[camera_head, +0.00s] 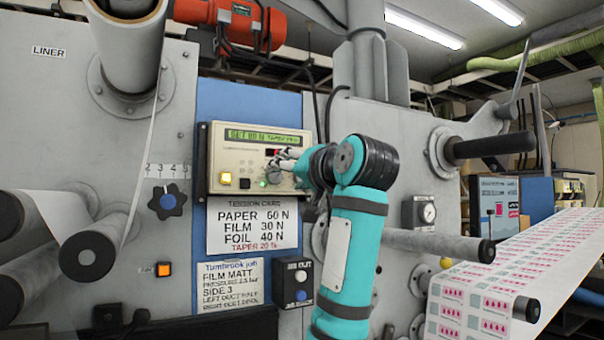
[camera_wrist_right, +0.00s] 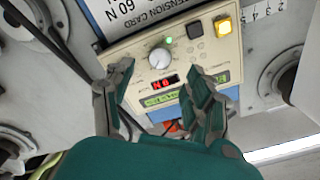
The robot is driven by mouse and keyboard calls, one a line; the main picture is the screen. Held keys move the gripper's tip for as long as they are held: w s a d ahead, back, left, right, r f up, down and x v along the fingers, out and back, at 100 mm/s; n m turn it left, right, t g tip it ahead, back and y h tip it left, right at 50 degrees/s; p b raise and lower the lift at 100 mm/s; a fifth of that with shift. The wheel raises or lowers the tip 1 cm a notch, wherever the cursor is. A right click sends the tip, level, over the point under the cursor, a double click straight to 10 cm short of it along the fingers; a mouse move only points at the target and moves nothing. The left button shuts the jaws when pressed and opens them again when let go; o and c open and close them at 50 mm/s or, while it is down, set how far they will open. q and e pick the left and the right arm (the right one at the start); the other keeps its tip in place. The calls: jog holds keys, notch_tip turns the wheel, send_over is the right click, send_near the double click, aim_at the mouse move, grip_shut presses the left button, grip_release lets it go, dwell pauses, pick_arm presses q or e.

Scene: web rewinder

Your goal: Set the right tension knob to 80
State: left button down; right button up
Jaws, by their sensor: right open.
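The tension controller (camera_head: 228,160) is a cream box with a green display on the machine front. The display starts with "SET" and a two-digit number in N; its digits are too blurred to be sure of. A round light-grey knob (camera_wrist_right: 160,57) shows in the wrist view, which sees the box upside down. In the head view, the knob (camera_head: 274,177) is partly hidden by my right gripper (camera_head: 283,166). In the wrist view, the right gripper's fingers (camera_wrist_right: 152,90) are apart and empty, with the knob beyond their tips. My left gripper is out of view.
A tension card (camera_head: 252,226) hangs below the box. Rollers (camera_head: 95,243) stick out at the left and a roller (camera_head: 440,243) at the right.

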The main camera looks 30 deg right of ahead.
jog(key=s, duration=0.5)
jog(key=shift+s+a, duration=0.15)
jog(key=shift+s, duration=0.05)
